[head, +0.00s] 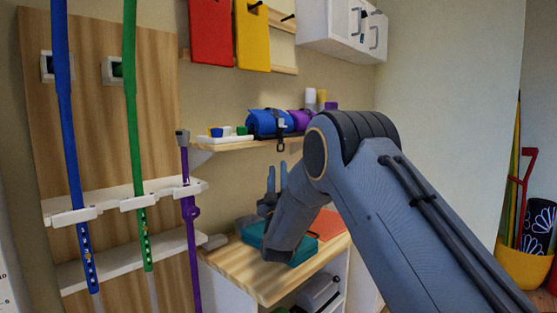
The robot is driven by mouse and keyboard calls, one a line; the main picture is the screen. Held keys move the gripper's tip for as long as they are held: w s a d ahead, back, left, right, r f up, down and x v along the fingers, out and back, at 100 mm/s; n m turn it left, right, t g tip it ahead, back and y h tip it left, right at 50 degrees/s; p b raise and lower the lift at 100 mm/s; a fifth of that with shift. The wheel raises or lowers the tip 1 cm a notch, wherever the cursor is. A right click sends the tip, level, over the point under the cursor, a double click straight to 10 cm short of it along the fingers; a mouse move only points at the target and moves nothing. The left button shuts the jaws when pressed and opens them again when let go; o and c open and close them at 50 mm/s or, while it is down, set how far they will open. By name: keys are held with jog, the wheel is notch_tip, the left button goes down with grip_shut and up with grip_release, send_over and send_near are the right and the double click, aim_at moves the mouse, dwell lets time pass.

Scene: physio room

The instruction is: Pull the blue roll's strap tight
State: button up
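The blue roll (260,124) lies on the wall shelf in the head view. A dark strap (279,128) goes around it near its right end. The strap's loose end, with a dark ring-like piece (281,147), hangs below the shelf's front edge. My gripper (277,173) points upward below the shelf, its two blue-grey fingers apart with nothing visible between them. The fingertips appear a little below the hanging end and not touching it, though the depth between them is hard to judge. The roll's back side is hidden.
A purple roll (299,119) lies right of the blue one, partly behind my arm. A white tray with small coloured blocks (226,134) sits at left. A wooden counter (262,282) with a teal item (296,255) is below. Coloured poles stand at left.

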aim_at(281, 143)
jog(key=x, duration=0.6)
jog(key=shift+w+p, duration=0.25)
jog(key=shift+p, duration=0.05)
jog(key=shift+r, duration=0.15)
grip_shut()
